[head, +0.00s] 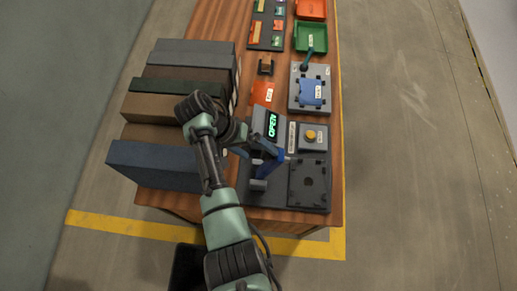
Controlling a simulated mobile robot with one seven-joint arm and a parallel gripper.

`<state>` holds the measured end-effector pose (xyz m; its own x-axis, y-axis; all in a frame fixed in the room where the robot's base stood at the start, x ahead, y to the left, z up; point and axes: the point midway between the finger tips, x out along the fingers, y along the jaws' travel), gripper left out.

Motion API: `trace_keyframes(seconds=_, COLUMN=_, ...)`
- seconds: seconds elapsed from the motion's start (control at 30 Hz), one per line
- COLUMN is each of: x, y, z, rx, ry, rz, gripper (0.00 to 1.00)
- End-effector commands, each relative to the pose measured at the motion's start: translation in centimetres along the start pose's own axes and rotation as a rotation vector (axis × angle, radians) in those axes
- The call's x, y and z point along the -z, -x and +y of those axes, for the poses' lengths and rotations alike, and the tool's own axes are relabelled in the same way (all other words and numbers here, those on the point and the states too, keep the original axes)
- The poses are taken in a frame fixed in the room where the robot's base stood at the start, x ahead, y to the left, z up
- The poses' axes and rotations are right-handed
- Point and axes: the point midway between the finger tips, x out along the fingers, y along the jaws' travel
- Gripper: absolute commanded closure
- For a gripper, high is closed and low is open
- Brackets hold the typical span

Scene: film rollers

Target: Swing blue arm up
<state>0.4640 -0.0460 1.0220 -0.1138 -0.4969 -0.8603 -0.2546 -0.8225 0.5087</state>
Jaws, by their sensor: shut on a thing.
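The blue arm (273,163) belongs to the dark grey station at the near end of the wooden bench. It stands tilted beside the station's flat dark plate (308,184), below a small display (271,125) reading OPEN in green. My gripper (262,153) is at the blue arm, reaching in from the left, and is shut on it. The fingers partly cover the blue arm, so the exact grip point is hard to see. A grey roller-like cylinder (258,185) sits just below the blue arm.
A box with a yellow knob (311,135) stands right of the display. Behind it are a grey fixture (297,101) with a blue piece, a green tray (311,47) and an orange tray (312,8). Large boxes (160,160) fill the bench's left side. The floor to the right is clear.

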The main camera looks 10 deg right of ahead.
Motion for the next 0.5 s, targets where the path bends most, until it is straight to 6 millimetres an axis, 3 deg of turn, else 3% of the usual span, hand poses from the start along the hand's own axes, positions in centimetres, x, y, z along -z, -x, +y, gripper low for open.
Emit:
trace_keyframes(seconds=0.03, x=-1.1, y=-1.3, z=-1.2, rx=0.027, ry=0.019, rz=-0.024, gripper=0.27)
trace_keyframes(seconds=0.27, x=-1.1, y=-0.9, z=-1.2, rx=0.026, ry=0.020, rz=-0.022, gripper=0.27)
trace_keyframes(seconds=0.5, x=-0.9, y=3.0, z=-0.9, rx=0.018, ry=0.013, rz=-0.016, gripper=0.27)
